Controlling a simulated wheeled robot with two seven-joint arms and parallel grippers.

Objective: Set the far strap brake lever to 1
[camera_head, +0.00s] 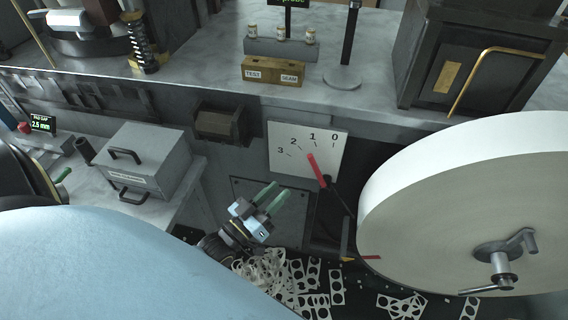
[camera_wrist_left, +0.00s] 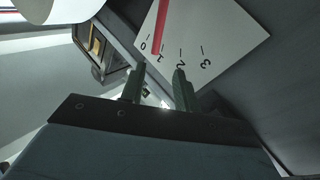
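The red brake lever (camera_head: 317,170) stands in front of a white scale plate (camera_head: 337,160) marked 0 to 3. In the head view its tip lies between the 1 and 2 marks, closer to 1. In the left wrist view the red lever (camera_wrist_left: 161,27) shows near the 0 and 1 marks, seen at an angle, on the plate (camera_wrist_left: 225,40). My left gripper (camera_head: 281,190) has green fingers, spread and empty, below left of the lever and apart from it. The fingers also show open in the wrist view (camera_wrist_left: 160,68). My right gripper is not in view.
A large white wheel (camera_head: 400,165) with a crank stands close on the right. A grey box (camera_head: 145,160) sits on the left bench. Punched metal scraps (camera_head: 265,272) lie below.

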